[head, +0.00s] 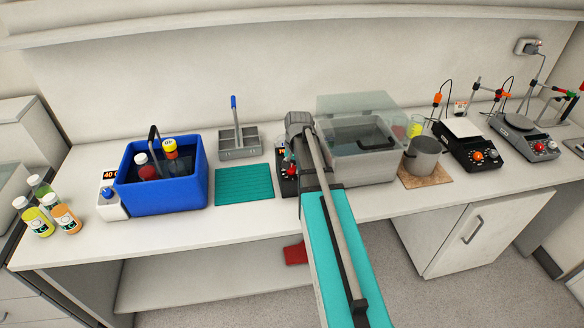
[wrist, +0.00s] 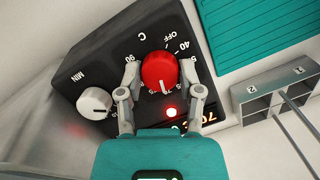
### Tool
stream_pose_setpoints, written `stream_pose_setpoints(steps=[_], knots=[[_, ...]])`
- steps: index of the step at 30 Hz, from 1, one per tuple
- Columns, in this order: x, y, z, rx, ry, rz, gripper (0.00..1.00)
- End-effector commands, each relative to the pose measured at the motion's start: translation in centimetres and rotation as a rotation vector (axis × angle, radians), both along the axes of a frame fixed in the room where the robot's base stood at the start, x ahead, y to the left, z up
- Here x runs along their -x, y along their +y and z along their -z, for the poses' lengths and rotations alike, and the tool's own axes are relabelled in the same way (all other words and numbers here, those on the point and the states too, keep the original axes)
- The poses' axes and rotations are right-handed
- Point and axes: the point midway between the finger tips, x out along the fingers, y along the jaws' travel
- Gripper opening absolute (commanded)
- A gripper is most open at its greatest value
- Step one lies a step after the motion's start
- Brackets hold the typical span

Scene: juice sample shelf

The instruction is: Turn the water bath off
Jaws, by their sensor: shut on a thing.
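The water bath (head: 352,167) is a grey-white tank with a clear lid, right of my arm in the head view. Its dark control box (wrist: 105,50) fills the middle of the wrist view, with a red knob (wrist: 159,70), a white MIN knob (wrist: 95,103), a lit red lamp (wrist: 171,112) and an orange display beginning with 70. The red knob's white mark points toward the lamp side, away from OFF. My gripper (wrist: 161,74) is shut on the red knob, one finger on each side. In the head view, my arm hides much of the control box.
A teal mat (head: 244,186) and a grey rack (head: 239,150) lie left of the control box. Further left is a blue tub (head: 165,195) holding bottles. A metal beaker (head: 424,155) stands right of the bath on a brown pad (head: 424,182).

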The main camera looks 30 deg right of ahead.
Motion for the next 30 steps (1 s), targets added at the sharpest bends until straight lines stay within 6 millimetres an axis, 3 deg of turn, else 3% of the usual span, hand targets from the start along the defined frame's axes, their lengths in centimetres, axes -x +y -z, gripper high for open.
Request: stream_pose_setpoints(steps=[14,30], knots=[[0.00,0.01,0.04,0.042,0.014,-0.160,0.00],[0.07,0.17,0.09,0.161,0.049,-0.626,0.00]])
